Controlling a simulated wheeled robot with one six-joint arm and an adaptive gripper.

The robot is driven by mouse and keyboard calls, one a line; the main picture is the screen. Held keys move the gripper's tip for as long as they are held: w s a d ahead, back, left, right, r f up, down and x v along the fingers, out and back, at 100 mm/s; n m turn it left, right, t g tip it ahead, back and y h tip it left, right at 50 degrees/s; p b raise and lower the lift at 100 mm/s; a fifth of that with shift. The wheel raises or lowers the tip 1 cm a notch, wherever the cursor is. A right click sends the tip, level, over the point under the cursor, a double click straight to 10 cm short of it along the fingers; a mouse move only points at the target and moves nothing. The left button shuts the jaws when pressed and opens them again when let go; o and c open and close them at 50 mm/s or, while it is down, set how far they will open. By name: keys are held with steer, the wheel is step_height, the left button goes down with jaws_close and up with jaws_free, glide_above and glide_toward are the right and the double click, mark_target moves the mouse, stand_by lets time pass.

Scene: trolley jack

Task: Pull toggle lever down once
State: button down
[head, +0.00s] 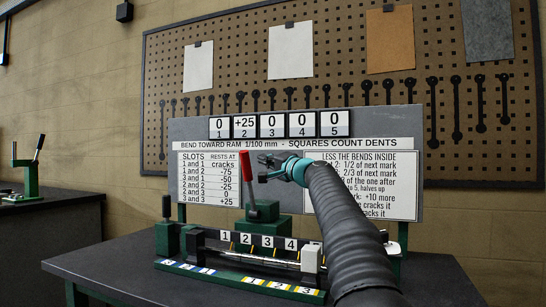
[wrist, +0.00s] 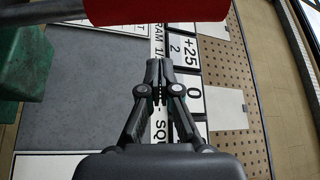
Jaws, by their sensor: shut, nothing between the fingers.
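The lever with the red grip (head: 247,167) stands nearly upright on a green block behind the numbered fixture; I take it for the toggle lever. My gripper (head: 262,169) is just right of the red grip in the head view. In the wrist view my gripper (wrist: 158,88) has its fingertips together with nothing between them. The red grip (wrist: 155,10) crosses the top of that view, beyond the fingertips and apart from them in the picture. Whether any part of the gripper touches it cannot be told.
A sign board (head: 290,143) with number tiles stands close behind the lever. The green fixture (head: 240,277) with numbered slots and a rod lies in front on the dark bench (head: 110,262). A black-knobbed post (head: 166,207) stands at its left. A pegboard with tools hangs behind.

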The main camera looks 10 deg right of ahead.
mark_target(249, 182)
steer(key=shift+s+a+f, duration=0.2)
steer(key=shift+s+a, duration=0.1)
steer(key=shift+a, duration=0.25)
steer(key=shift+s+a+f, duration=0.15)
steer(key=shift+s+a, duration=0.1)
steer(key=shift+a, duration=0.25)
steer(key=shift+s+a+f, duration=0.2)
steer(key=shift+s+a, duration=0.1)
steer(key=shift+a, duration=0.25)
steer(key=shift+f, duration=0.1)
